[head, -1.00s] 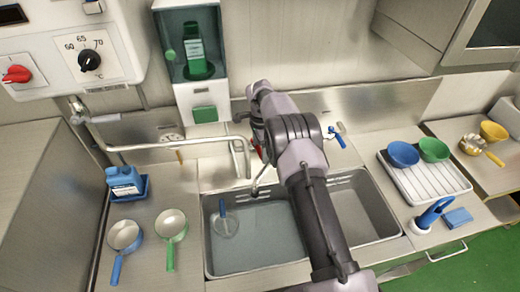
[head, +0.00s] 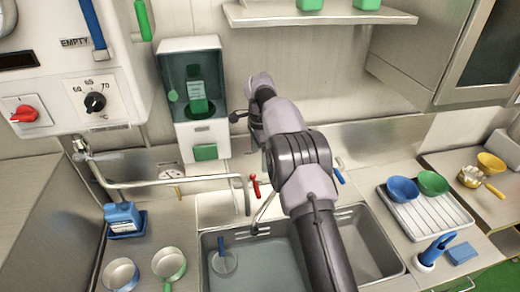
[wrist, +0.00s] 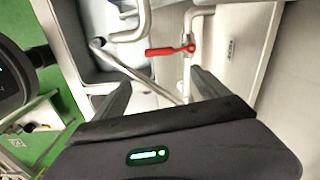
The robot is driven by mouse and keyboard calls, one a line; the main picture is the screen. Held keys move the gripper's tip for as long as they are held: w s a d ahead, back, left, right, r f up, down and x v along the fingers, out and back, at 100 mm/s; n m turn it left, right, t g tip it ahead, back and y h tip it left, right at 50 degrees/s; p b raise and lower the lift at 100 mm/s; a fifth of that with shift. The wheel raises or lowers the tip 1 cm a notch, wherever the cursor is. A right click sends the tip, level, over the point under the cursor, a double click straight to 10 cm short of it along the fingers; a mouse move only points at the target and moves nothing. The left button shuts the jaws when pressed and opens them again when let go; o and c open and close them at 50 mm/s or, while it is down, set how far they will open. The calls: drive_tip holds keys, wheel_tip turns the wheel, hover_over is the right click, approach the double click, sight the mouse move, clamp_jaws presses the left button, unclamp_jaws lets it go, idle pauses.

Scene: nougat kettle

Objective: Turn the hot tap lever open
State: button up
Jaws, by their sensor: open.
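The hot tap lever is red (head: 255,188) and stands behind the sink, just right of the end of a bent steel pipe in the head view. In the wrist view the red lever (wrist: 170,50) lies sideways across a pale pipe, ahead of my fingertips and roughly centred between them. My gripper (wrist: 160,88) is open and empty, with one dark finger on each side. In the head view my gripper (head: 245,122) is above the lever, in front of the back wall, partly hidden by my wrist. I see no contact with the lever.
A blue lever (head: 339,176) is right of my arm. The sink (head: 212,272) lies below, with a steel spout (head: 264,208) over it. A green-and-white dispenser (head: 193,100) is left of my gripper. A bent pipe (head: 150,184) runs along the left.

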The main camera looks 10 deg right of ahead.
wheel_tip(320, 180, up, 2)
drive_tip(key=shift+r, duration=0.15)
idle(0.3)
